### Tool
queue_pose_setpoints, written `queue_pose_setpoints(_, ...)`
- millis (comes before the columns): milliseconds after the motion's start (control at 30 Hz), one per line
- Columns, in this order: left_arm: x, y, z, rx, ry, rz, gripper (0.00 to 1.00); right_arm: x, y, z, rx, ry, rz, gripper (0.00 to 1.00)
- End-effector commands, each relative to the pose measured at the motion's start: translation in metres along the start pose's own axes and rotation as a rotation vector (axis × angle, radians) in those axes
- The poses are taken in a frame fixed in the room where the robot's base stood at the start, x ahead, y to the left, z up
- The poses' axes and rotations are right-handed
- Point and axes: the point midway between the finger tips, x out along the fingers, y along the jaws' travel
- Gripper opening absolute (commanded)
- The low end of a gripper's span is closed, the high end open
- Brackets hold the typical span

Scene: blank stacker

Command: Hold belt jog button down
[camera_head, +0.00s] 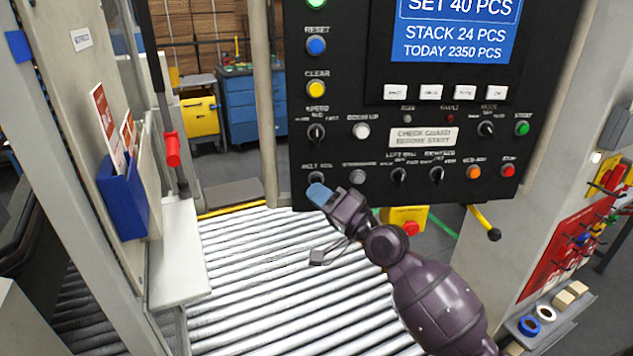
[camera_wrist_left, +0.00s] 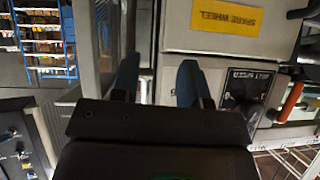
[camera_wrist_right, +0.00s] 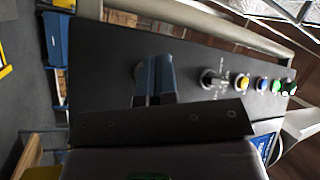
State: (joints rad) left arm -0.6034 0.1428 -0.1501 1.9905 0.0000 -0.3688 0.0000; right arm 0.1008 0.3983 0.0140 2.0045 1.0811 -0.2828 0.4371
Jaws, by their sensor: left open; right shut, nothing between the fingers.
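The black control panel (camera_head: 450,110) fills the upper right of the head view. The belt jog button (camera_head: 316,178), under its "BELT JOG" label, sits at the panel's lower left corner and is partly covered by my fingertips. My right gripper (camera_head: 319,194) is shut and empty, its blue fingertips at this button. In the right wrist view its closed fingers (camera_wrist_right: 155,78) point at the panel, with a small pale round part beside them. I cannot tell whether the button is pressed in. My left gripper (camera_wrist_left: 157,82) is open and empty in the left wrist view, away from the panel.
A grey button (camera_head: 358,177) and selector knobs (camera_head: 399,175) lie just right of the fingertips. A roller conveyor (camera_head: 270,270) runs below the panel. A yellow box with a red button (camera_head: 410,220) hangs under it. A "SPARE WHEEL" sign (camera_wrist_left: 227,17) is near my left gripper.

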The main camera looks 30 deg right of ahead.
Motion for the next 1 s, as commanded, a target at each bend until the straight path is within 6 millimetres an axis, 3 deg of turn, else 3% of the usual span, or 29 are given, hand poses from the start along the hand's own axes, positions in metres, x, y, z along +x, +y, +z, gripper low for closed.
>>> queue_pose_setpoints(1000,0.0023,0.0004,0.0026,0.001,-0.001,0.001,0.41,0.0067,0.005,-0.0048,0.0,0.0,0.0,0.0)
